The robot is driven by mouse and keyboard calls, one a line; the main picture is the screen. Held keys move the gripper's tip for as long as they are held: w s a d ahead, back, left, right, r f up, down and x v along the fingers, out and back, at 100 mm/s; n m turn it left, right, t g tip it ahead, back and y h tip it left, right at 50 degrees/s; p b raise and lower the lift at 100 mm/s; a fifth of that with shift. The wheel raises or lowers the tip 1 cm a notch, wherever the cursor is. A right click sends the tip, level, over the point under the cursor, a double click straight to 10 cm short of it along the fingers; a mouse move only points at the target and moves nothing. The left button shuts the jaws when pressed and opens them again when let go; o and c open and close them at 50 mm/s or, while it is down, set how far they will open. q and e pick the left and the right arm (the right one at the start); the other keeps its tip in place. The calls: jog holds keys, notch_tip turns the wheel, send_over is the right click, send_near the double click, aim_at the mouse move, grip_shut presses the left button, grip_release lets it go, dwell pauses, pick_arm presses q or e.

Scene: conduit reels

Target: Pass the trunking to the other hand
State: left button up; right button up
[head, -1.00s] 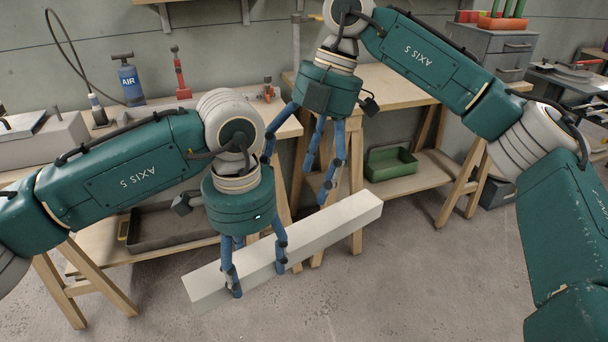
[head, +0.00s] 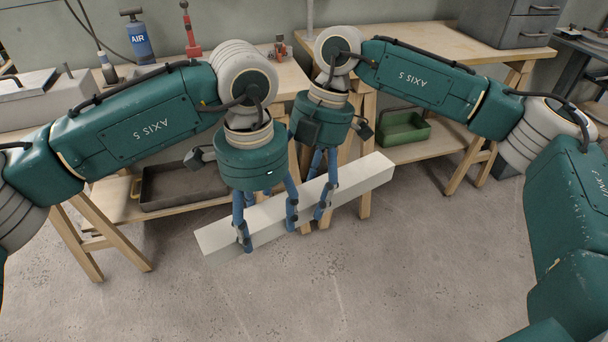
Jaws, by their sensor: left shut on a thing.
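The trunking (head: 362,182) is a long, pale, square-sided bar, held in the air and slanting up from lower left to upper right. My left gripper (head: 268,236) is shut on the trunking, left of its middle, with blue fingers showing across its near face. My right gripper (head: 322,208) is close beside the left one, pointing down, with its fingers at the trunking near the middle. Part of its fingers is hidden behind the bar and by each other, so its grip on the bar is not clear. The trunking's right end sticks out free.
Behind stand wooden benches (head: 430,45) with trestle legs. A green tray (head: 405,128) and a dark tray (head: 180,188) sit on the lower shelves. An air bottle (head: 136,38) and a red tool (head: 190,34) stand on the left bench. The concrete floor in front is clear.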

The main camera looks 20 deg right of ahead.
pick_arm(q)
jog(key=shift+r, duration=0.1)
pick_arm(e)
jog(key=c, duration=1.6)
pick_arm(q)
jog(key=o, duration=1.6)
pick_arm(e)
jog(key=shift+c, duration=1)
pick_arm(q)
jog(key=shift+o, duration=0.2)
